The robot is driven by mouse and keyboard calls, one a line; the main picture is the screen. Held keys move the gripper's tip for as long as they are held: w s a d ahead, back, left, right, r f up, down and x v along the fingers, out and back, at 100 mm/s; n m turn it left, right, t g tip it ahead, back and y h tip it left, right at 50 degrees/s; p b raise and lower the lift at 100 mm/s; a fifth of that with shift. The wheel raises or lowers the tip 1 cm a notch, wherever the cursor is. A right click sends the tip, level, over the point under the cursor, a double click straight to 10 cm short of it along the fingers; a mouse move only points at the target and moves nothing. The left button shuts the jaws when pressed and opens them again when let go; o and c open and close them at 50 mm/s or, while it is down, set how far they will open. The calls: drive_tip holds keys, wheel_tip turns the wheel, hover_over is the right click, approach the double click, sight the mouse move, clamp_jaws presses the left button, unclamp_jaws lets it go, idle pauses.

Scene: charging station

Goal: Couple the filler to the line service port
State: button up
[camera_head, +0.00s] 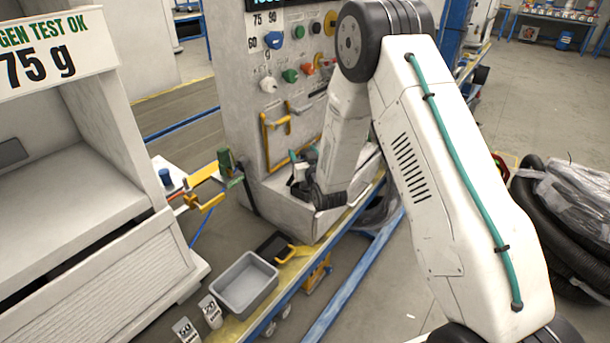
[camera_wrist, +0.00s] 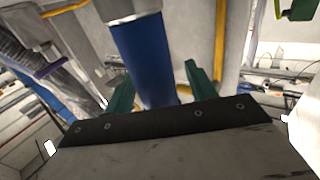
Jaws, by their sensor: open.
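In the wrist view my gripper (camera_wrist: 160,85) shows two green fingers, apart. A blue cylinder (camera_wrist: 140,55) with a pale part at its top lies behind and between them in the picture; I cannot tell if it is the filler or how far away it is. In the head view my dark gripper (camera_head: 303,178) is down in front of the grey station panel, partly hidden by my arm. I cannot make out the filler there. A blue cap (camera_head: 165,177) beside the white appliance at left may be the line service port; a small red part is next to it.
Yellow clamps (camera_head: 203,203) and a green block (camera_head: 226,163) stand between appliance and station. Yellow handles (camera_head: 277,128) and coloured knobs (camera_head: 290,75) project from the panel. Black hoses (camera_head: 540,215) lie at right.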

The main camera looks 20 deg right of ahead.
clamp_jaws()
drive_tip(key=shift+r, duration=0.1)
